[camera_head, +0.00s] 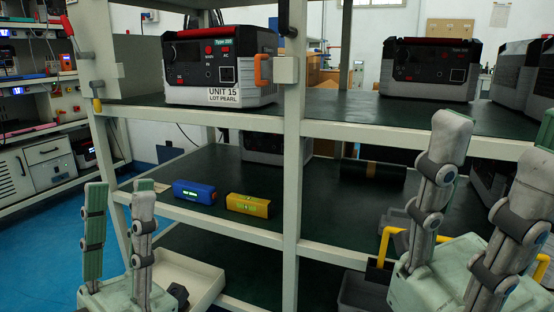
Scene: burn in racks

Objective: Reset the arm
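My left gripper (120,187) stands at the lower left, fingers pointing up and well apart. It is open with nothing between the fingers, in front of the rack's left side. My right gripper (500,124) is larger in view at the right edge. Its fingers also point up and are spread, with nothing held between them. The right side of this gripper is cut off by the picture edge. The arms behind both grippers are mostly out of view.
A rack with pale posts (292,180) fills the middle. Its upper shelf holds a power unit labelled UNIT 15 (222,62) and another unit (427,68). A blue device (194,192) and a yellow device (248,205) lie on the lower shelf. Blue floor (50,240) is clear at left.

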